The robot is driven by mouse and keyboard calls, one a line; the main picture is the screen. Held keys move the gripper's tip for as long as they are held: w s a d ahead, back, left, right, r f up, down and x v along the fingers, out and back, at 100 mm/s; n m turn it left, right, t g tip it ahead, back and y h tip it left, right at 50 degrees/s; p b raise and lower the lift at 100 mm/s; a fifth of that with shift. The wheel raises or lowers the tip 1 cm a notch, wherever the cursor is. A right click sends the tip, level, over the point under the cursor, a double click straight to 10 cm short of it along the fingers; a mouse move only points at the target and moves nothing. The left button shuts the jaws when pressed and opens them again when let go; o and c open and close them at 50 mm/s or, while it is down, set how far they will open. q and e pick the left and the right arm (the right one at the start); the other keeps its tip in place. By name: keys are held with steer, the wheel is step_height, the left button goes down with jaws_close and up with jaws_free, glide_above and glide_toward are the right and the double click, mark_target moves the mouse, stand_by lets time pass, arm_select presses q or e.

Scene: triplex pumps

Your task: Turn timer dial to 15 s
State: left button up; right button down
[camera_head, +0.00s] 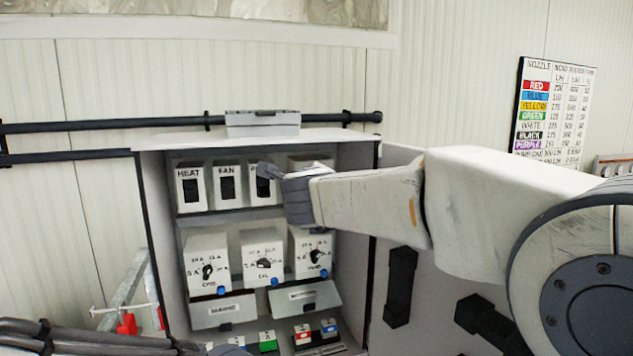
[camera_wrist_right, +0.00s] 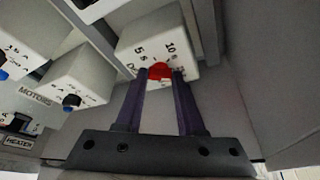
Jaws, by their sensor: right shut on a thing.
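The timer dial is a red knob (camera_wrist_right: 160,71) on the front of a white timer box (camera_wrist_right: 183,50) with printed marks 5 and 10 above it and further marks at its sides. In the right wrist view, my right gripper (camera_wrist_right: 162,77) has its two purple fingers on either side of the knob and is shut on it. The knob's pointer is too blurred to read exactly. In the head view, my right gripper (camera_head: 268,171) reaches into the top row of the cabinet and hides the dial. My left arm shows at the lower left, but its fingers are not visible.
The open grey cabinet (camera_head: 160,230) holds HEAT (camera_head: 190,188) and FAN (camera_head: 227,185) switch boxes and a row of dial boxes (camera_head: 262,256) below. In the wrist view, neighbouring boxes (camera_wrist_right: 82,78) stand left of the fingers. A nozzle chart (camera_head: 553,115) hangs on the wall.

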steer(key=shift+d, duration=0.1)
stand_by(0.3)
steer(key=c, duration=0.5)
jaws_free()
steer(key=s, duration=0.3)
steer(key=s+r+b, duration=0.1)
steer(key=s, duration=0.2)
steer(key=s+r+b, duration=0.1)
steer(key=s, duration=0.3)
steer(key=shift+s+a, duration=0.1)
steer(key=shift+a, duration=0.1)
